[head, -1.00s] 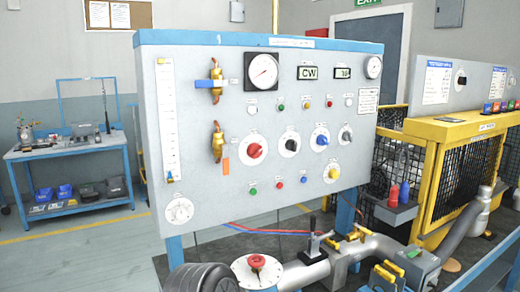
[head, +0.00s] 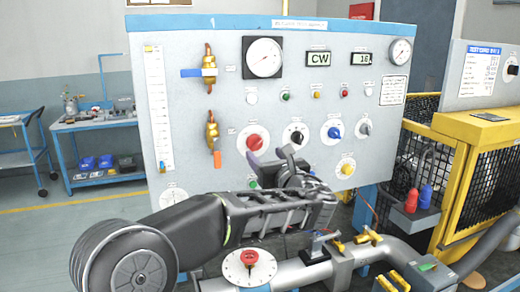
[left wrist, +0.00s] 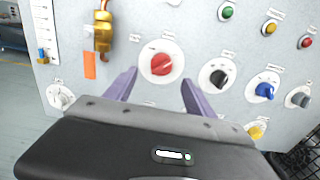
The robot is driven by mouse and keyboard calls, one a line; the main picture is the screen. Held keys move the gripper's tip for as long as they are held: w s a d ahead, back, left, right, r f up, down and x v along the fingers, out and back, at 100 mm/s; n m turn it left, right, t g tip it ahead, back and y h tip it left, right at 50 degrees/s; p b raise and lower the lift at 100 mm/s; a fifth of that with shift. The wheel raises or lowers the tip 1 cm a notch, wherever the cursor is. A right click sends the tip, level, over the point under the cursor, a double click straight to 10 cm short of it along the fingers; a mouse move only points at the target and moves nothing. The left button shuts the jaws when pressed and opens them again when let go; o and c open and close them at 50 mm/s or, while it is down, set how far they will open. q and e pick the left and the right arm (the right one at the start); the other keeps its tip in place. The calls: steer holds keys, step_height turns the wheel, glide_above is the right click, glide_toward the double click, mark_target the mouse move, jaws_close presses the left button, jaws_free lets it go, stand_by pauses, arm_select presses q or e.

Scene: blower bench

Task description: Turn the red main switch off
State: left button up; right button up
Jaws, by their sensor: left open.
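The red main switch (head: 254,142) is a red rotary knob on a white round dial, on the grey upright panel (head: 200,120). It also shows in the left wrist view (left wrist: 161,64), where its grip ridge looks roughly level, slightly tilted. My left gripper (head: 270,158) is in front of the panel, just below and right of the red switch in the head view. In the left wrist view its two purple fingers (left wrist: 155,90) are spread apart, below and to either side of the red knob. Nothing is between them. My right gripper is not in view.
Black (head: 296,135), blue (head: 335,132) and grey (head: 364,128) knobs sit right of the red switch. A yellow knob (head: 346,169) is lower right. Brass valves (head: 209,68) are on the left.

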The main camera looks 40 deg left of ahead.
mark_target(257, 147)
arm_select(q)
steer(key=p+x, duration=0.2)
steer(key=x, duration=0.5)
steer(key=shift+w+d+f+p, duration=0.1)
steer(key=shift+p, duration=0.25)
steer(key=shift+w+a+f, duration=0.1)
steer(key=shift+w+a, duration=0.2)
steer(key=shift+a, duration=0.05)
